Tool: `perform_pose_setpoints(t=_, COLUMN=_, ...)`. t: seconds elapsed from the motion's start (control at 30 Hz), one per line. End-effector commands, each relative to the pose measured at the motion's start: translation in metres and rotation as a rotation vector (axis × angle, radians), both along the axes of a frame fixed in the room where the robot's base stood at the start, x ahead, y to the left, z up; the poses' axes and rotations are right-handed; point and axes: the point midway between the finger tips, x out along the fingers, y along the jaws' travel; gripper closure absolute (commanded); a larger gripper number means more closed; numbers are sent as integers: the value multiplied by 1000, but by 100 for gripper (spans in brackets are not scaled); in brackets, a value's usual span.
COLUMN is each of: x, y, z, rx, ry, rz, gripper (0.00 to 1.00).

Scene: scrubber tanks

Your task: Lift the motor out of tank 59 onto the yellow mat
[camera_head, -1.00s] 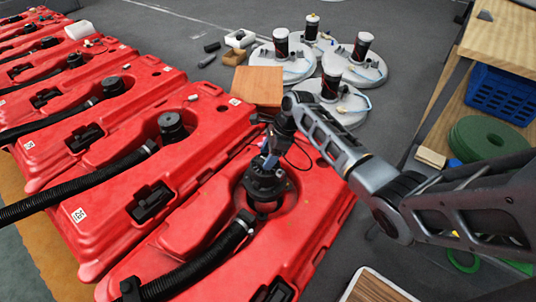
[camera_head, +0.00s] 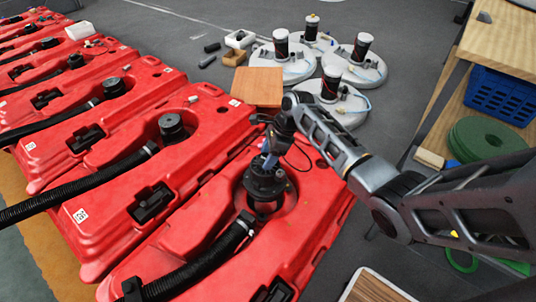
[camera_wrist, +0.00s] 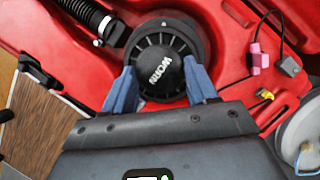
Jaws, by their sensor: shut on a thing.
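The motor (camera_head: 266,182) is a black, round, finned unit at the round well of the nearest red tank (camera_head: 190,232). In the wrist view, the motor's lettered cap (camera_wrist: 166,68) sits between the two blue fingers of my gripper (camera_wrist: 164,84). My gripper (camera_head: 268,160) is shut on the motor from above. A dark gap shows under the motor's upper part, but I cannot tell whether it is clear of its seat. No number is readable on this tank. I cannot make out a yellow mat for certain.
A black ribbed hose (camera_head: 195,268) runs beside the motor. Pink and grey connectors (camera_wrist: 258,58) lie on the tank. More red tanks stand at left. An orange-brown board (camera_head: 257,86) and white discs with upright cylinders (camera_head: 283,62) lie behind. A wooden-topped surface (camera_head: 375,288) is at front.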

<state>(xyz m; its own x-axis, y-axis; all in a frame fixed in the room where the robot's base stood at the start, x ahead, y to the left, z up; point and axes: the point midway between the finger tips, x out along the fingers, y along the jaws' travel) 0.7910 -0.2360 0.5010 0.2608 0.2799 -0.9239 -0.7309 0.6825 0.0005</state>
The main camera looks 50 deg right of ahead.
Motion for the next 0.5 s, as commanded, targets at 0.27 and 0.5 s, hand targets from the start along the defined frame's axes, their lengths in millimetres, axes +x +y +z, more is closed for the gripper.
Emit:
perform_pose_setpoints(t=0.27, x=1, y=-1, z=2, rx=-1, ry=-4, rz=0, gripper=82)
perform_pose_setpoints(t=0.5, x=1, y=-1, z=9, rx=-1, ry=-4, rz=1, gripper=82)
